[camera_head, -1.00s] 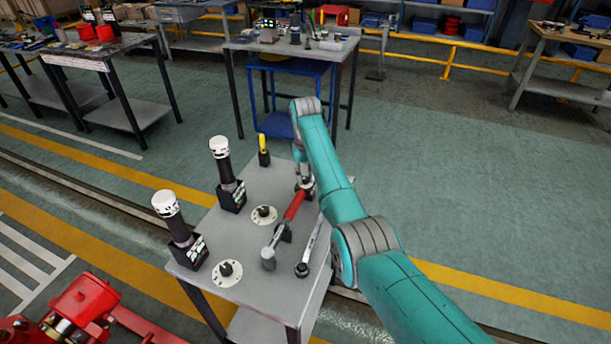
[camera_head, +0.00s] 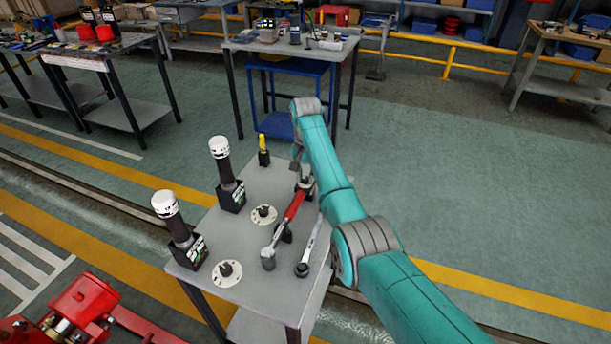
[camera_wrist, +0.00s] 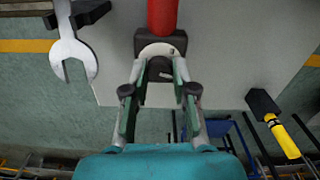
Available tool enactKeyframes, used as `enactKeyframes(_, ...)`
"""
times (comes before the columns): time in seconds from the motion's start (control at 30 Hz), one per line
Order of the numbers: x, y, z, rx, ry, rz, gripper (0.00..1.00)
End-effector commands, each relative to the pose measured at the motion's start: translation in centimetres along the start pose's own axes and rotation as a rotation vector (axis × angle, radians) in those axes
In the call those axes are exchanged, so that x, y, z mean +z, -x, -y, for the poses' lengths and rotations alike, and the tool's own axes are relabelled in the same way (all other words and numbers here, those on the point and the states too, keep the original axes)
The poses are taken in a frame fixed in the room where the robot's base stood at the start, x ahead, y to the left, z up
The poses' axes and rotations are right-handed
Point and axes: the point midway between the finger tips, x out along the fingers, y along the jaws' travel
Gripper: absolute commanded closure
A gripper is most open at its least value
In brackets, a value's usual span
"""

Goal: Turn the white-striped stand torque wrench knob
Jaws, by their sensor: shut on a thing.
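The red-handled torque wrench (camera_head: 295,205) lies on its black stand on the grey table (camera_head: 250,190). Its red handle (camera_wrist: 162,16) enters the wrist view from the top. The wrench's knob (camera_wrist: 160,68), dark with a pale ring and a white mark, is at the handle's far end. My gripper (camera_wrist: 158,76) is shut on this knob, with one finger on each side. In the head view my gripper (camera_head: 305,182) is small and partly hidden at the table's right edge.
A steel spanner (camera_head: 310,248) lies right of the wrench; its open end (camera_wrist: 70,50) shows in the wrist view. A yellow-handled tool (camera_head: 263,145) stands behind. Two white-capped black tools (camera_head: 225,170) stand left, near two round plates (camera_head: 264,215).

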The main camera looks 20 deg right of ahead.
Motion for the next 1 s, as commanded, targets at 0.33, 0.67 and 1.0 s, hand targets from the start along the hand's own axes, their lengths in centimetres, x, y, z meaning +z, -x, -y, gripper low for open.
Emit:
enactKeyframes(0.33, 0.0, 0.0, 0.0, 0.0, -0.005, 0.001, 1.0)
enactKeyframes(0.67, 0.0, 0.0, 0.0, 0.0, -0.004, 0.0, 0.48)
enactKeyframes(1.0, -0.1, 1.9, 0.1, -0.001, -0.004, -0.002, 0.48)
